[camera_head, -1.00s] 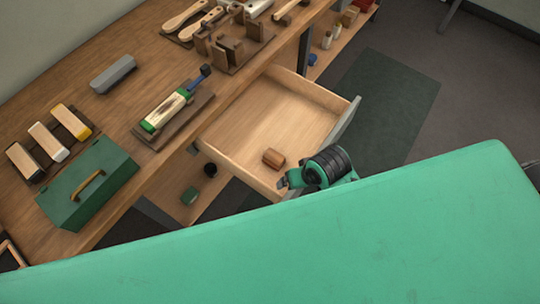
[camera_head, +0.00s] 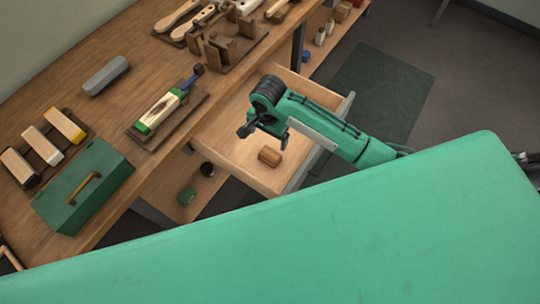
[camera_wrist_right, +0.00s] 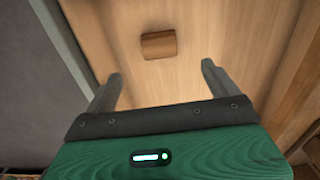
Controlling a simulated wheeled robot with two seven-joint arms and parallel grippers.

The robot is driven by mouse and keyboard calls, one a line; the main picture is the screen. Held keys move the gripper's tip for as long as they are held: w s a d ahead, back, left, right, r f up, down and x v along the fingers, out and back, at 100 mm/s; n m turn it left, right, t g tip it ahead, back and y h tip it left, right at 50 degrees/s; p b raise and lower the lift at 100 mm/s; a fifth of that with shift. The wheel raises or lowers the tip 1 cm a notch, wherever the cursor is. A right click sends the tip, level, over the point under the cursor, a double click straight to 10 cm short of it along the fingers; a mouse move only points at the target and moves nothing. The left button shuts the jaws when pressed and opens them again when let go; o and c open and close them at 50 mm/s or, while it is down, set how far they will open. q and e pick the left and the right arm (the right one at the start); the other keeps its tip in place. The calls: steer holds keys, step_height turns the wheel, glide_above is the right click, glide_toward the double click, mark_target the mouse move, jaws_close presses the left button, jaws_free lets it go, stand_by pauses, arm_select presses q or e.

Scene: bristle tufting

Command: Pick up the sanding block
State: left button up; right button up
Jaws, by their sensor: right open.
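The sanding block, a small brown block with a rounded top (camera_head: 270,157), lies in the open drawer (camera_head: 236,162), on its bare wooden floor. It also shows in the right wrist view (camera_wrist_right: 159,45), just beyond the fingertips and between their lines. My right gripper (camera_head: 264,136) is over the drawer, above the block and apart from it. In the wrist view its two fingers (camera_wrist_right: 161,71) are spread wide with nothing between them. My left gripper is not in view.
The workbench (camera_head: 112,122) holds a grey block (camera_head: 105,76), a brush on a brown holder (camera_head: 160,110), several wooden blocks and a green box (camera_head: 83,186). The drawer walls surround the sanding block. The drawer floor around it looks clear.

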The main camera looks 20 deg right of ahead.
glide_above(269, 155)
step_height(269, 155, down, 8)
steer(key=shift+w+a+f, duration=0.1)
steer(key=shift+f, duration=2.75)
steer(key=c, duration=1.1)
steer(key=shift+r, duration=0.1)
step_height(269, 155, up, 20)
